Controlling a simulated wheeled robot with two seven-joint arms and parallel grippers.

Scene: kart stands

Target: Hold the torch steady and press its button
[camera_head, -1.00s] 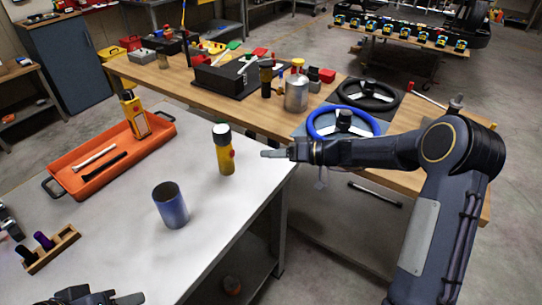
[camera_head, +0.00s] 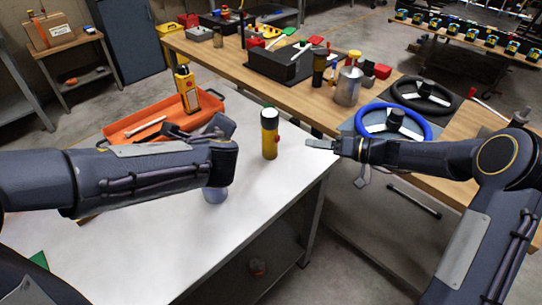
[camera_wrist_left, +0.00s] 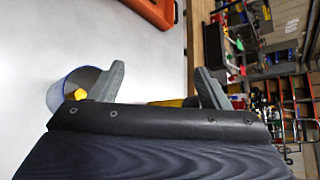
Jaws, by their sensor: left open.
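A blue cup (camera_head: 215,194) is partly hidden below my left gripper; it also shows in the left wrist view (camera_wrist_left: 62,92). An orange tray (camera_head: 120,132) lies behind, holding a yellow meter (camera_head: 185,90). A wooden bench (camera_head: 300,108) with steering wheels stands beyond.

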